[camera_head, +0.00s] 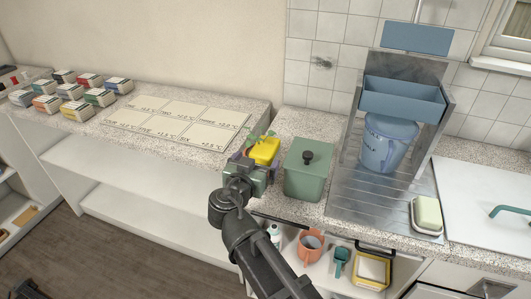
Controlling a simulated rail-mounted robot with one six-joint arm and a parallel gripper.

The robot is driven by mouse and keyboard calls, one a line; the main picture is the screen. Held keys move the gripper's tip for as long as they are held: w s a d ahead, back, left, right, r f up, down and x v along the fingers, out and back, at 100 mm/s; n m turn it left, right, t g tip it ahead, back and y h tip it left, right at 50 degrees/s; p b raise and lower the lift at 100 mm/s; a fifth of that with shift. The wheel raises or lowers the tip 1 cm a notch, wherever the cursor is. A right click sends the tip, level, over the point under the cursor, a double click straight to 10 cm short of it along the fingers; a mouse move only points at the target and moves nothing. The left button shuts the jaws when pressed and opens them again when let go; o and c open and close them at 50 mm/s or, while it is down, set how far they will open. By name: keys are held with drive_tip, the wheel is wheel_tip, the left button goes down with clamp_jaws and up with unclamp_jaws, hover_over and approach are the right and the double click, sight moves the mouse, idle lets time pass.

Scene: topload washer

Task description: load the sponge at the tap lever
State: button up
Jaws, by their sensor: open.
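A block with a cream top and green sides (427,212), which looks like the sponge, lies on a white dish on the metal drainboard at right. A teal bent handle (508,210) stands at the right edge on a white panel; I cannot tell whether it is the tap lever. My gripper (258,168) is over the counter's front edge, left of the green canister and well away from the block. Its fingers are hard to make out, with a yellow object (264,150) just beyond them. I cannot tell if they touch.
The lidded green canister (305,170) stands close right of my gripper. A blue bucket (388,145) stands under a blue tray (402,102) on the drainboard (350,207). Small boxes and labelled panels (178,122) occupy the left counter. Cups sit on the shelf below.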

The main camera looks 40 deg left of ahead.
sight(263, 153)
drive_tip(key=x, duration=0.5)
drive_tip(key=shift+w+r, duration=0.1)
drive_tip(key=shift+r, duration=0.05)
drive_tip(key=c, duration=1)
